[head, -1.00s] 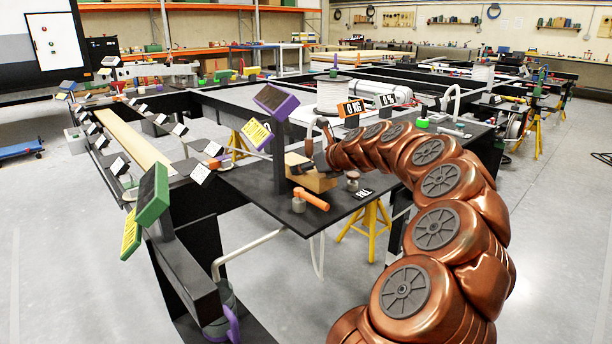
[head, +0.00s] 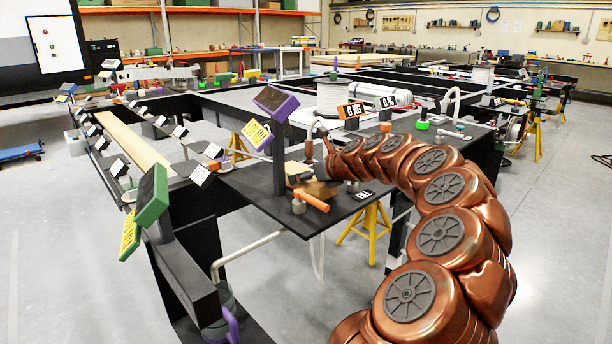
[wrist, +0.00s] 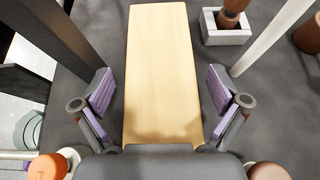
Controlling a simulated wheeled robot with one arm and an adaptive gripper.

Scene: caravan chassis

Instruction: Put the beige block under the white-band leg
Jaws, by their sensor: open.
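The beige block (wrist: 162,65) is long and flat-topped and runs up the middle of the wrist view. My gripper (wrist: 160,92) is open, with one purple-padded finger on each side of the block and a gap to it on both sides. The block's near end is hidden by my gripper's body. In the head view my gripper (head: 318,174) is low over the dark table, with a beige piece (head: 297,168) beside it, partly hidden. I cannot make out a leg with a white band in either view.
In the wrist view a pale post (wrist: 275,35) stands right and a dark beam (wrist: 50,35) left. A white tray (wrist: 225,36) holds a copper-coloured part. An orange-handled tool (head: 312,199) lies near the table's front edge. An upright purple-topped post (head: 277,150) stands close by.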

